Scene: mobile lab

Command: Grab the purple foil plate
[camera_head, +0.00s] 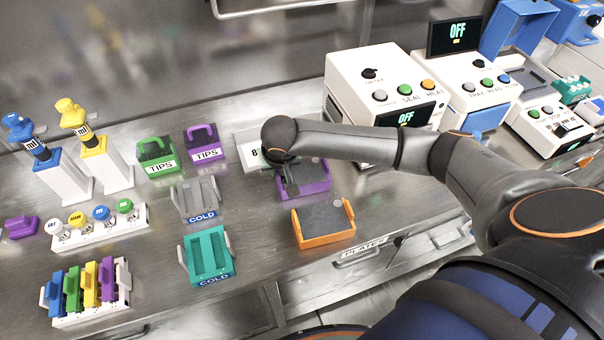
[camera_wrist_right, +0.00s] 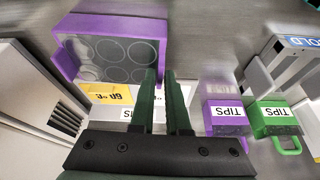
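The purple plate (camera_head: 318,187), with a flat grey top, sits on the steel bench near the middle, partly hidden by my right gripper. In the right wrist view the purple plate (camera_wrist_right: 163,28) shows several round marks on its grey top. My right gripper (camera_head: 290,190) points down at the plate's left side in the head view. Contact cannot be told. My left gripper is not in view.
An orange plate (camera_head: 323,240) lies just in front. Purple (camera_head: 207,153) and green (camera_head: 157,167) tip boxes, a grey cold rack (camera_head: 196,199) and a teal cold rack (camera_head: 205,258) stand left. A white sealing machine (camera_head: 350,85) stands behind right.

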